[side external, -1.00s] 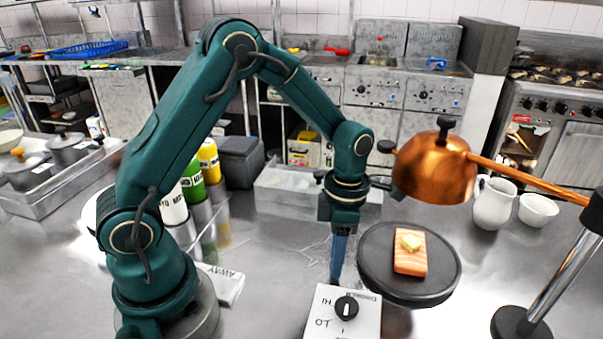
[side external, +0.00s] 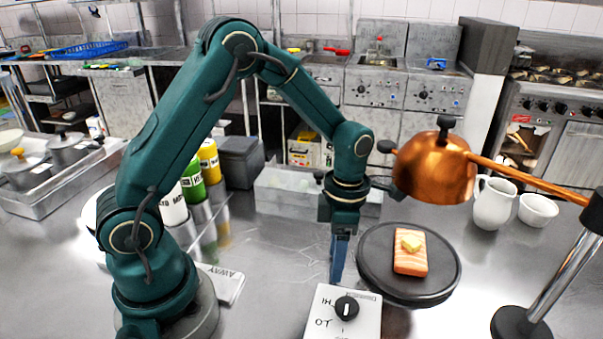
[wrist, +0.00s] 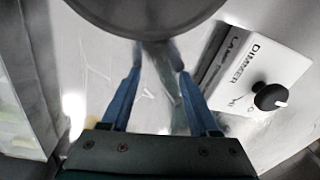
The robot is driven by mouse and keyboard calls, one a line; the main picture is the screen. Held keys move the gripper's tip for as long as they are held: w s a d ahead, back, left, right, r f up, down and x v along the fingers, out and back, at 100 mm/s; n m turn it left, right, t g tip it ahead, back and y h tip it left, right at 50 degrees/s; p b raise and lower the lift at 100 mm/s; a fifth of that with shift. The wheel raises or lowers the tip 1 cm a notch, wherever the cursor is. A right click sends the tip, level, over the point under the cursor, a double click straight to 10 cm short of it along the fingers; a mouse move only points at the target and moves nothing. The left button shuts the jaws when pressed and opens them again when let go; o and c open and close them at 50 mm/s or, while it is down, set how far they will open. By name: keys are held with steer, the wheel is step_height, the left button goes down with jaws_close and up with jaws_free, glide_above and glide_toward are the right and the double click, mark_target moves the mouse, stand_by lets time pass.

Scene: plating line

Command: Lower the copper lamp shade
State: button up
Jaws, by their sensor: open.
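The copper lamp shade (side external: 433,172) hangs from a copper arm above the right part of the dark round plate (side external: 376,278). It has a black knob (side external: 445,124) on top. A salmon piece (side external: 410,262) with a yellow pat on it lies on the plate. My gripper (side external: 337,282) points down, left of the plate and behind the dimmer box, well below the shade. In the wrist view my gripper (wrist: 155,72) shows two blue fingers apart with nothing between them. The plate's dark edge (wrist: 150,22) lies just beyond the fingertips there. The shade is not visible in the wrist view.
The white dimmer box (side external: 342,322) with a black knob (side external: 346,307) stands close in front of my gripper. The lamp's post (side external: 553,285) stands at right. A white jug (side external: 492,205) and bowl (side external: 538,210) are behind the shade. Bottles (side external: 190,183) stand behind my arm.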

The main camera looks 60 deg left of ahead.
steer(key=s+r+m+t, duration=0.2)
steer(key=s+r+m, duration=0.2)
steer(key=r+m, duration=0.6)
steer(key=s+r+m+t, duration=0.2)
steer(key=s+r+m, duration=0.2)
steer(key=r+m, duration=0.55)
steer(key=s+r+m+t, duration=0.2)
steer(key=s+r+m, duration=0.2)
steer(key=r+m, duration=0.55)
steer(key=m+t+h, duration=0.2)
steer(key=t+h, duration=0.1)
steer(key=t, duration=0.4)
glide_toward(442, 120)
steer(key=w+d, duration=0.4)
steer(key=d, duration=0.1)
steer(key=shift+w+a+r+t, duration=0.1)
steer(key=shift+w+r+t, duration=0.05)
steer(key=shift+w+t, duration=1)
steer(key=a+t+y, duration=0.1)
steer(key=w+a+n+t+y, duration=0.1)
steer(key=t, duration=0.1)
steer(key=shift+w+y, duration=0.2)
steer(key=shift+y, duration=0.1)
steer(key=shift+n+t+y, duration=0.25)
steer(key=shift+n+y, duration=0.05)
steer(key=f, duration=0.4)
steer(key=shift+a+f, duration=0.25)
steer(key=shift+f, duration=0.15)
steer(key=shift+w, duration=2.55)
jaws_close()
